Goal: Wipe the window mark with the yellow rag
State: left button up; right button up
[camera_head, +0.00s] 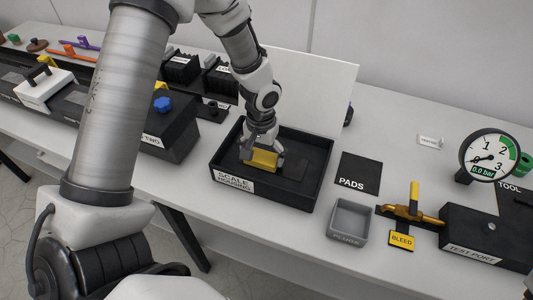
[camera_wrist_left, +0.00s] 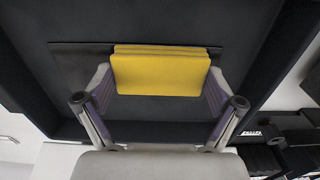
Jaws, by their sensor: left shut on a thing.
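The yellow rag (camera_head: 261,159) is a folded pad between the fingers of my left gripper (camera_head: 262,153). In the left wrist view, the rag (camera_wrist_left: 160,75) sits level between both fingertips, and the gripper is shut on it. It is inside the black open box labelled SCALE HOUSING (camera_head: 232,184), low over a dark flat panel (camera_head: 293,172) on the box floor. I cannot tell whether the rag touches the panel. No mark shows on the panel; the rag and gripper hide part of it. My right gripper is not in view.
The box walls surround the gripper. To the right are a black PADS mat (camera_head: 360,174), a grey bin (camera_head: 348,222), a brass valve with yellow handle (camera_head: 411,211), a TEST PORT block (camera_head: 480,240) and a dial gauge (camera_head: 489,155). A white panel (camera_head: 312,90) stands behind the box.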

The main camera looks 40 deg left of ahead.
pick_arm(q)
jog(key=shift+s+f, duration=0.1)
jog(key=shift+f, duration=0.05)
jog(key=shift+a+r+p, duration=0.1)
jog(key=shift+r+p, duration=0.75)
jog(key=shift+r, duration=0.1)
